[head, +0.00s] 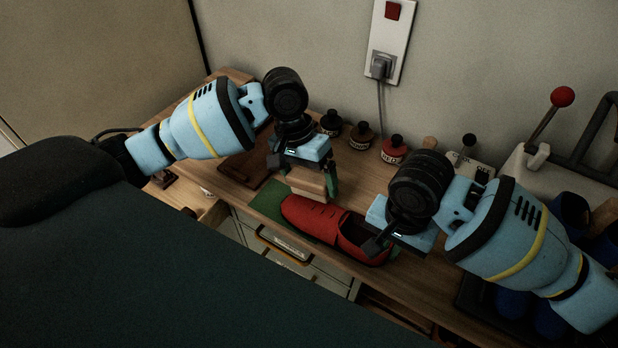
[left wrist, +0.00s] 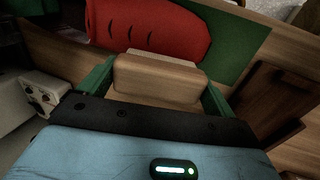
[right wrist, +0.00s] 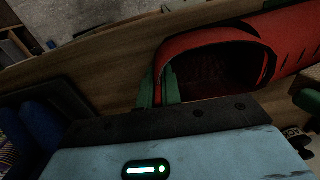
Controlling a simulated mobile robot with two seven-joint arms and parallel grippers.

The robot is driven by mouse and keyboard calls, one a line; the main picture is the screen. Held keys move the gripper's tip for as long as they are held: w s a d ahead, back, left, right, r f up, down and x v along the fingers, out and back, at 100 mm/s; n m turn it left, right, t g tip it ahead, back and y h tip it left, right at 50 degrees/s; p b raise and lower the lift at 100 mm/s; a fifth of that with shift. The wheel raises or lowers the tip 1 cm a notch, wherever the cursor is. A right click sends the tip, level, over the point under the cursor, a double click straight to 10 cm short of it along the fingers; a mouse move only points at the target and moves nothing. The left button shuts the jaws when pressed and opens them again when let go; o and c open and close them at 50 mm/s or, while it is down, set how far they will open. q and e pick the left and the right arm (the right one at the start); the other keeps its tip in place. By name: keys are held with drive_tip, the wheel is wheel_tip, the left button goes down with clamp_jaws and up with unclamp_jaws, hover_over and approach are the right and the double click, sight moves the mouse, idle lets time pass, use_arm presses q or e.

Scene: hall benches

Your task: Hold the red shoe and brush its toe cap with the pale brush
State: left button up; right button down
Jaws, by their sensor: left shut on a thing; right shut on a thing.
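The red shoe (head: 322,220) lies on the bench, its toe to the left over a green mat (head: 268,200) and its open heel to the right. It also shows in the left wrist view (left wrist: 150,25) and the right wrist view (right wrist: 212,48). My right gripper (head: 378,244) is shut on the rim of the shoe's heel end. My left gripper (head: 312,180) is shut on the pale brush (head: 308,182), a wooden block above and beside the toe cap. The brush is also between the green fingers in the left wrist view (left wrist: 155,78). Whether its bristles touch the shoe is hidden.
Several small dark-lidded jars (head: 362,135) stand along the wall. A dark brown board (head: 245,165) lies left of the mat. A machine with a red-knobbed lever (head: 562,97) and blue rollers (head: 572,210) stands at the right. Drawers (head: 285,250) sit below the bench's front edge.

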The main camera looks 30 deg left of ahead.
use_arm(q)
drive_tip(key=shift+v, duration=2.8)
drive_tip(key=shift+r, duration=0.1)
drive_tip(key=shift+v, duration=1.4)
use_arm(e)
drive_tip(key=c, duration=1.5)
unclamp_jaws()
wheel_tip(320, 180, up, 12)
